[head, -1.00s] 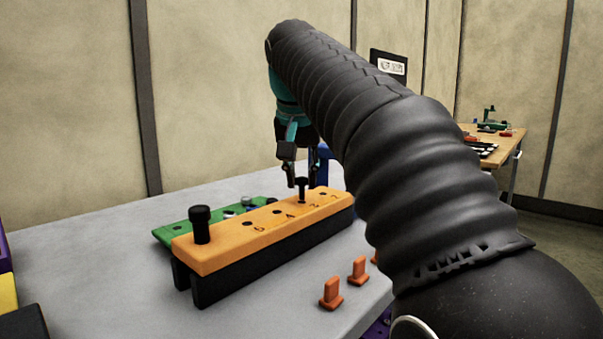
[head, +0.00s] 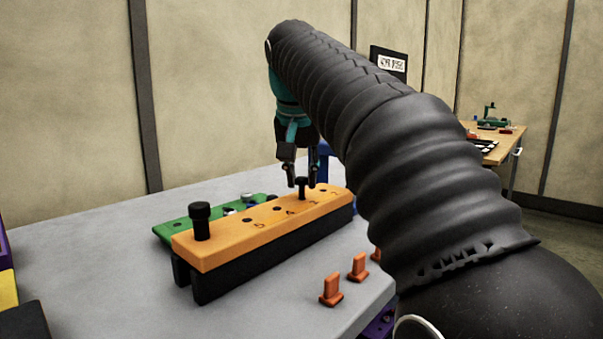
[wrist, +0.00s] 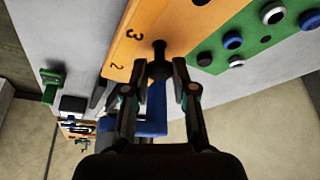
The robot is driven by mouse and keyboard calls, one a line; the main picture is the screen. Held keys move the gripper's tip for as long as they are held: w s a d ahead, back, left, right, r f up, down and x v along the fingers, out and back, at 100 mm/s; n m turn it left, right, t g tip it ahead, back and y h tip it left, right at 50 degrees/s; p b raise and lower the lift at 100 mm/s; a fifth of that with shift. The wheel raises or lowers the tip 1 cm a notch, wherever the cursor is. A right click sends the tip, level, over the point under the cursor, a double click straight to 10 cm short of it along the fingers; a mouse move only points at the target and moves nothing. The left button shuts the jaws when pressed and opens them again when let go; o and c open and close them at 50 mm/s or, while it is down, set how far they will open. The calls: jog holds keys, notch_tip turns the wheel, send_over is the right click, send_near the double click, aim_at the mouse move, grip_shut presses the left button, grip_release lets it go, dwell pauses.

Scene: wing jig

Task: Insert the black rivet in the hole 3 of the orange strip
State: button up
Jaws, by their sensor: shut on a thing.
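The orange strip (head: 228,247) lies on black supports on the grey table, with numbered holes along its top. The black rivet (head: 302,187) stands upright at the strip beside the number 3. My gripper (head: 302,184) is shut on it, with one finger on each side. In the wrist view the rivet (wrist: 158,66) sits between the fingertips (wrist: 160,80), over the orange strip (wrist: 140,32) near the printed 3. I cannot tell how far its shank is in the hole. A larger black peg (head: 200,224) stands at the strip's near left end.
A green strip (head: 172,231) with blue, white and black rivets lies behind the orange one. Several small orange pieces (head: 331,290) stand on the table (head: 270,315) to the front right. A blue object (head: 323,150) stands behind my gripper.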

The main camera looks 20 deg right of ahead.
jog(key=shift+f+b, duration=0.7)
jog(key=shift+f, duration=0.35)
jog(key=o, duration=1)
jog(key=v, duration=1.2)
